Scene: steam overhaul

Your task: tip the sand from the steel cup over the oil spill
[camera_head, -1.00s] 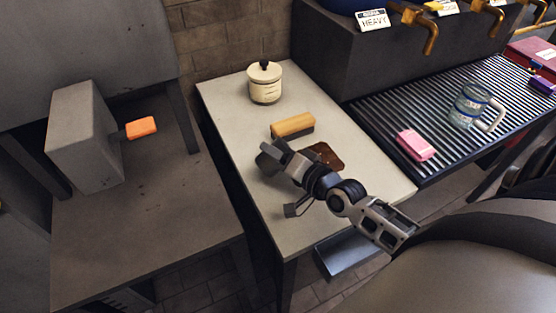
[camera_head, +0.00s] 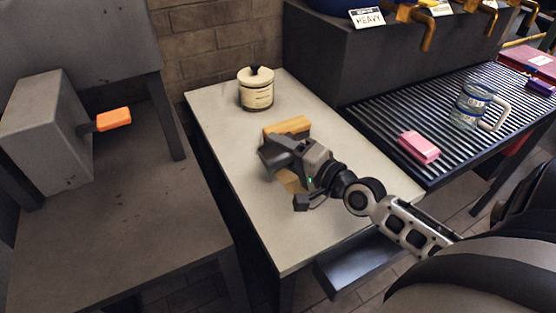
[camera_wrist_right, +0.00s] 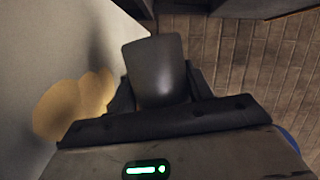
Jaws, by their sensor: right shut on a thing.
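My right gripper (camera_head: 290,154) is shut on the grey steel cup (camera_head: 271,156), above the pale table. In the right wrist view the cup (camera_wrist_right: 155,72) lies tilted between the fingers, and its inside cannot be seen. A tan patch of sand (camera_head: 292,182) lies on the table just under the gripper, partly hidden by it. The sand (camera_wrist_right: 72,108) also shows in the right wrist view, as a lobed patch left of the cup. No dark brown oil shows around the visible sand. My left gripper is not in view.
A wooden block (camera_head: 287,126) lies just behind the gripper. A lidded cream jar (camera_head: 256,90) stands at the table's back. A pink block (camera_head: 419,147) and a glass mug (camera_head: 473,106) are on the ribbed rack (camera_head: 385,118). The table's (camera_head: 268,238) front is clear.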

